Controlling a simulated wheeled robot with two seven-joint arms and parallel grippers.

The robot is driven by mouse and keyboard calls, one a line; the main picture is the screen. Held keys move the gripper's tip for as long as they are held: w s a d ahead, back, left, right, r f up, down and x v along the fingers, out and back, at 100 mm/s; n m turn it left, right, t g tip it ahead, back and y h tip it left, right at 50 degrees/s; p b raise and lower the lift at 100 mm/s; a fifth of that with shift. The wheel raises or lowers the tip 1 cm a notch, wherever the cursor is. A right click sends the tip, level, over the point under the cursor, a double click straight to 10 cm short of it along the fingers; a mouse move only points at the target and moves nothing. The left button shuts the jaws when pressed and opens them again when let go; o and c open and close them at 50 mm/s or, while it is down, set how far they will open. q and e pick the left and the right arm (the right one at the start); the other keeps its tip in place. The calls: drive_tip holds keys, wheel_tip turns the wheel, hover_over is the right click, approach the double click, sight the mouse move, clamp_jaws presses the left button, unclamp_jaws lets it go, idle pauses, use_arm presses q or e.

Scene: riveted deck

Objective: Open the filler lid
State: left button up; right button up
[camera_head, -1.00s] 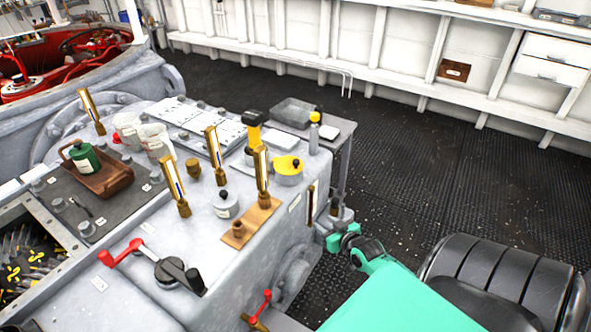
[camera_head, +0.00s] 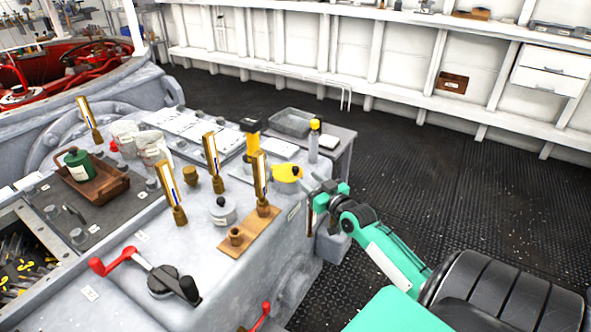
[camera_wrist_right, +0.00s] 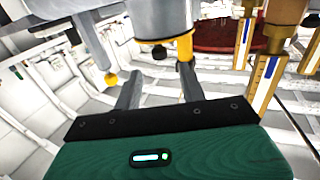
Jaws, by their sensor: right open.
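The yellow filler lid (camera_head: 287,172) sits shut on a short grey neck on top of the grey housing. A small dark knob shows at its right side. The picture from my right wrist is upside down; there the yellow lid (camera_wrist_right: 183,45) hangs below a pale grey cylinder, just beyond my fingers. My right gripper (camera_head: 308,184) is open and empty, close to the right of the lid. Its two fingers (camera_wrist_right: 160,88) point toward the lid, and I cannot tell whether they touch it. My left gripper is not in view.
Brass-framed gauges (camera_head: 260,178) stand left of the lid. A grey pot (camera_head: 222,211) with a black knob and a red-handled crank (camera_head: 125,257) are nearer. Dark floor (camera_head: 430,180) is clear at right.

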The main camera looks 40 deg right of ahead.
sight(298, 171)
drive_tip(key=shift+w+d, duration=0.25)
drive_tip(key=shift+w, duration=1.7)
drive_tip(key=shift+w+d, duration=0.2)
drive_tip(key=shift+w, duration=1.7)
clamp_jaws()
